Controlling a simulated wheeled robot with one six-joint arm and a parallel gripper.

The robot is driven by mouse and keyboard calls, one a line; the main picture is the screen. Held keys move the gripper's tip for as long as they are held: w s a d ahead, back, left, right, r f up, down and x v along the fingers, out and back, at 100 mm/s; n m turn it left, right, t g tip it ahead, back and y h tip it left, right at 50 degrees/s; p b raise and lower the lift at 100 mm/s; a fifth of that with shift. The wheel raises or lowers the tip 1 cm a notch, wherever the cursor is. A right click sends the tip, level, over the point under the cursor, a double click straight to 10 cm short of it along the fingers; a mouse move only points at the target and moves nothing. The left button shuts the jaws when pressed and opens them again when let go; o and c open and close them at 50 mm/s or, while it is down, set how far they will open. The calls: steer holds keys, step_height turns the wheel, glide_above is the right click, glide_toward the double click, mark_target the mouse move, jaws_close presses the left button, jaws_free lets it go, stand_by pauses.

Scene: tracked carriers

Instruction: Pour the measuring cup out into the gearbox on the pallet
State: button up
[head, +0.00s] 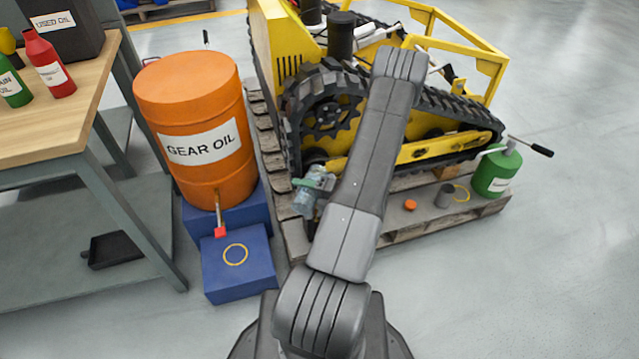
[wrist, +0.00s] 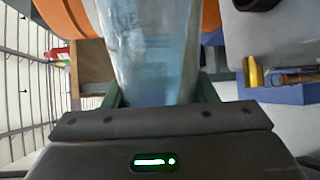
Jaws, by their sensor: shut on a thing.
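The measuring cup (head: 306,197) is clear and bluish, and it sits above the left edge of the pallet (head: 293,238) in the head view. My gripper (head: 318,180) is shut on it with green fingers. In the wrist view the cup (wrist: 155,50) stands between the fingers and runs past the top edge. I cannot tell its exact tilt or how much it holds. I cannot pick out the gearbox for certain in the head view; my arm covers part of the pallet. A grey body (wrist: 275,35) with a dark round part shows at the upper right of the wrist view.
The yellow tracked carrier (head: 420,152) stands on the pallet. An orange gear oil drum (head: 195,95) and blue boxes (head: 240,285) are left of the cup. An orange cap (head: 410,205), grey container (head: 445,196) and green can (head: 494,172) are at the right. Floor at right is clear.

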steer(key=shift+w+r+m+p, duration=0.1)
steer(key=shift+r+m+p, duration=0.2)
steer(key=shift+p, duration=0.25)
stand_by(1.0)
